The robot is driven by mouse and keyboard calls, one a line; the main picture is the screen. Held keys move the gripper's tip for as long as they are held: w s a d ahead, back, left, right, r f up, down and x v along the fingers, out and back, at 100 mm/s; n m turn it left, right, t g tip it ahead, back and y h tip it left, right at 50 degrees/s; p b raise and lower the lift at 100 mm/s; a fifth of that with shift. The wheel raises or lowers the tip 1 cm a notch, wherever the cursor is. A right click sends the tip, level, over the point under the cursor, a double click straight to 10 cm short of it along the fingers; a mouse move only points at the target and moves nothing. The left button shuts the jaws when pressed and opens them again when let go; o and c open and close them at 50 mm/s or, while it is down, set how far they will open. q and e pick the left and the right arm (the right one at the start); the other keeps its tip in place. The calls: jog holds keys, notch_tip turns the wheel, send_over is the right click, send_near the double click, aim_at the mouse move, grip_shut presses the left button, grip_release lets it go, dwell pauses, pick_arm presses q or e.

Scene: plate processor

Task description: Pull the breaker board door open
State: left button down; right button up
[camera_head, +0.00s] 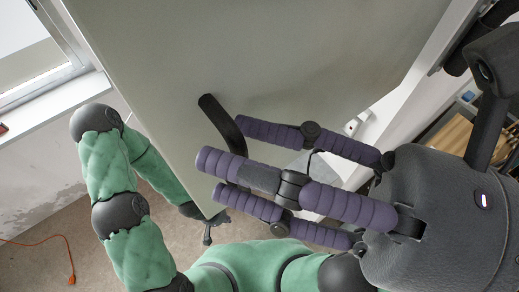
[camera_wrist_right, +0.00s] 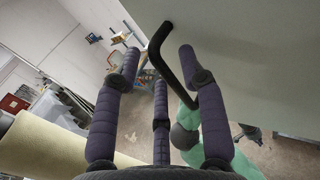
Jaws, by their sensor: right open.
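The breaker board door (camera_head: 270,50) is a large pale grey-green panel across the upper middle of the head view; it also fills the upper right of the right wrist view (camera_wrist_right: 260,50). I cannot tell whether it stands ajar. Its black bar handle (camera_head: 222,122) sits near the lower part of the panel. My right gripper (camera_head: 222,155), with purple padded fingers, is open at the handle. In the right wrist view the handle (camera_wrist_right: 172,62) passes between the spread fingers; contact is unclear. My left gripper (camera_head: 209,224) is small and dark below the door's lower corner, partly hidden.
A white window sill (camera_head: 60,104) and wall are at the left. An orange cable (camera_head: 70,262) lies on the floor at the lower left. A pale frame edge (camera_head: 395,105) runs along the door's right side. A beige rounded surface (camera_wrist_right: 45,150) shows in the right wrist view.

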aim_at(260, 11)
notch_tip(260, 11, up, 10)
jog(key=shift+r, duration=0.1)
dwell(0.4)
dwell(0.5)
